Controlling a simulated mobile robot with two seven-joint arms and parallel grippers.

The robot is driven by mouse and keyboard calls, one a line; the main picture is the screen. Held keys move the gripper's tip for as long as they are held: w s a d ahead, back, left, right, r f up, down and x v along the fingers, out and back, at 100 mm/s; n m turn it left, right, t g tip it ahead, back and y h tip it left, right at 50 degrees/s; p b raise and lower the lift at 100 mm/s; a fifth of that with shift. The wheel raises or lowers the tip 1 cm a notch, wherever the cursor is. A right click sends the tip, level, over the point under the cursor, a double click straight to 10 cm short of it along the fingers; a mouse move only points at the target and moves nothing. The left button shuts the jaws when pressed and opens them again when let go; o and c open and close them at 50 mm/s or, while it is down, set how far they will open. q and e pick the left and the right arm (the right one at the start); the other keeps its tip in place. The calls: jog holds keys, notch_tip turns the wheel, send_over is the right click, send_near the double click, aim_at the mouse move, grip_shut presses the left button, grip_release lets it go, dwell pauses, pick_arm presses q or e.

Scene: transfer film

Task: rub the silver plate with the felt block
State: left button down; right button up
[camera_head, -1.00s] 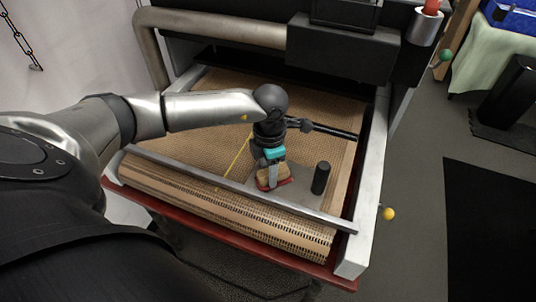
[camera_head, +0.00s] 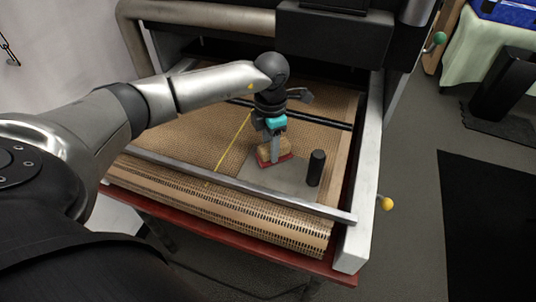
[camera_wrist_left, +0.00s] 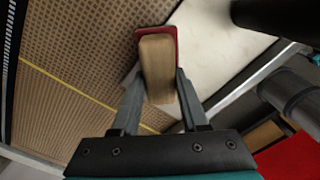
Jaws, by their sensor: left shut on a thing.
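The felt block (camera_head: 264,155) has a tan wooden body with a red felt face underneath. My left gripper (camera_head: 275,156) is shut on it from above, one finger on each side. The block also shows between the fingers in the left wrist view (camera_wrist_left: 158,68), with the red felt (camera_wrist_left: 172,38) past its far end. The silver plate (camera_head: 275,182) lies flat on the brown woven bed; it looks pale in the left wrist view (camera_wrist_left: 215,48). The block is over the plate's back-left part, low; I cannot tell if the felt touches it. My right gripper is not in view.
A black upright cylinder (camera_head: 316,168) stands at the plate's right side, close to the block. A metal bar (camera_head: 235,184) crosses the bed in front, and a dark rod (camera_head: 330,121) crosses behind. A yellow line (camera_head: 229,150) runs over the weave (camera_head: 190,140) on the left.

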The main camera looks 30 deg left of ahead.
pick_arm(q)
jog(key=shift+w+a+b, duration=0.2)
jog(key=shift+w+b, duration=0.25)
jog(key=shift+w, duration=0.4)
jog(key=shift+r+p, duration=2.35)
jog(key=shift+r, duration=0.6)
jog(key=shift+r+p, duration=1.2)
jog(key=shift+r, duration=0.4)
jog(key=shift+f, duration=0.1)
